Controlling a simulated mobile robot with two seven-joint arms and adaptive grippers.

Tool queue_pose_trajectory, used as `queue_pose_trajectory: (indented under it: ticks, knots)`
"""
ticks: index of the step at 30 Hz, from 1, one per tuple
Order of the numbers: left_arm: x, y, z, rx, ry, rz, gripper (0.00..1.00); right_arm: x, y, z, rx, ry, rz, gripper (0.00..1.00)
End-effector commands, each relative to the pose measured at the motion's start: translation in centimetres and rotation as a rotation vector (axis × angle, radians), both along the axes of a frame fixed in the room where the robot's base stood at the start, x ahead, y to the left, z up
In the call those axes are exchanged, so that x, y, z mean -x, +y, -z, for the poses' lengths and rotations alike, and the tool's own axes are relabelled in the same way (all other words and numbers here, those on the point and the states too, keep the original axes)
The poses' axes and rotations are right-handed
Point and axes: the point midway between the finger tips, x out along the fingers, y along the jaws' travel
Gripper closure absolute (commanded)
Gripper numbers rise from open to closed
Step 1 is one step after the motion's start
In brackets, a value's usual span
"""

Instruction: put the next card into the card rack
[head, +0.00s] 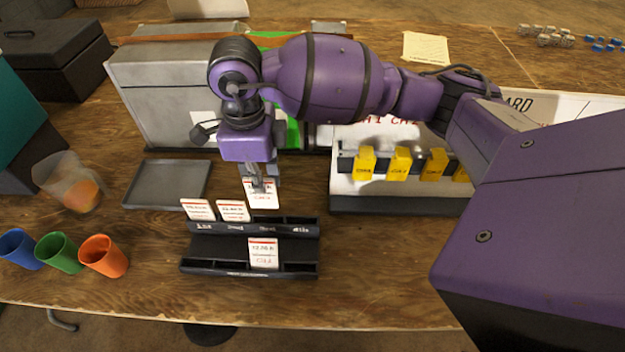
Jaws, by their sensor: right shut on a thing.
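The black card rack (215,244) stands on the wooden table near the front, with an upper and a lower row. Two cards stand in the upper row at the left, a left card (197,209) and a second card (232,210). One card (264,253) stands in the lower row, right of its middle. My right gripper (260,188) points down above the upper row and is shut on a white card (263,202) with red print. The held card is right of the second card; whether it touches the rack cannot be told. My left gripper is out of view.
A grey tray (131,197) lies left of the rack. Blue, green and orange cups (103,257) stand at the front left. A charger board with yellow blocks (400,163) is at the right. A grey metal box (150,105) stands behind.

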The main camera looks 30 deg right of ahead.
Motion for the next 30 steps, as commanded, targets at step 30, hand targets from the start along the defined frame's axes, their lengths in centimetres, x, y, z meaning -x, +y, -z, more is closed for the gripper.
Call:
queue_pose_trajectory:
  ticks: [30]
  knots:
    - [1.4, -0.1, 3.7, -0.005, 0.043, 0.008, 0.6, -0.1, 0.0, 6.2, 0.001, -0.001, 0.0, 1.0]
